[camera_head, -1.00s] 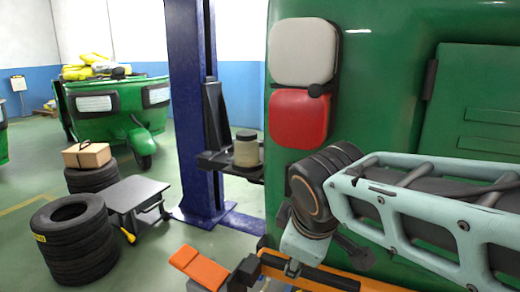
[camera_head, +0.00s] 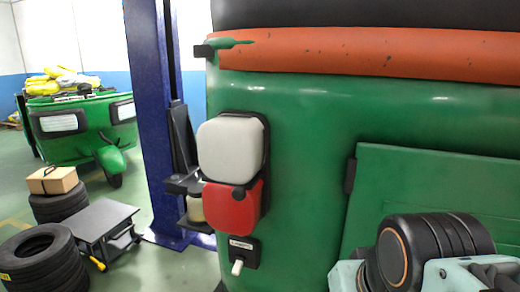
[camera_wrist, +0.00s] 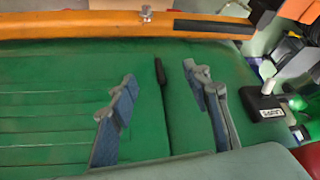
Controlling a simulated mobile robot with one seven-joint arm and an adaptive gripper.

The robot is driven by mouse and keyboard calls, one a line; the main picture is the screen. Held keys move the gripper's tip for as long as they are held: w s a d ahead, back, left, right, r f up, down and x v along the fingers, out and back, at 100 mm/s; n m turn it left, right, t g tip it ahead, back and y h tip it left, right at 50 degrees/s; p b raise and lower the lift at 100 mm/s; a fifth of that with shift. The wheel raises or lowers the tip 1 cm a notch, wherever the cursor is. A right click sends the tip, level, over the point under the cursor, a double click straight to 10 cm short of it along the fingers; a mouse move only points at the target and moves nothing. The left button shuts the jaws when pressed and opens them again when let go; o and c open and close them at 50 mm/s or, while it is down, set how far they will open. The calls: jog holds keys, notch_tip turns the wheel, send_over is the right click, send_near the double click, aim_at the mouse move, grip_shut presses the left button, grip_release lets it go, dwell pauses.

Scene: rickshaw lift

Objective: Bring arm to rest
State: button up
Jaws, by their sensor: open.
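My arm (camera_head: 425,255) shows at the lower right of the head view, folded in front of the green rickshaw body (camera_head: 300,150). My gripper is outside the head view. In the wrist view my gripper (camera_wrist: 160,75) is open, its two blue-grey fingers spread wide with nothing between them. Behind the fingers lies the rickshaw's green panel (camera_wrist: 50,105); whether they touch it I cannot tell. An orange bar (camera_wrist: 100,24) crosses the top of the wrist view.
A black switch box with a white lever (camera_head: 240,252) sits below the red and white lamps (camera_head: 231,150). A blue lift post (camera_head: 155,110) stands left of the rickshaw. Stacked tyres (camera_head: 45,262), a low grey table (camera_head: 100,219) and another green rickshaw (camera_head: 75,120) are farther left.

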notch_tip(320, 180, up, 15)
jog(key=p, duration=1.2)
jog(key=shift+f+p, duration=0.15)
jog(key=shift+p, duration=0.15)
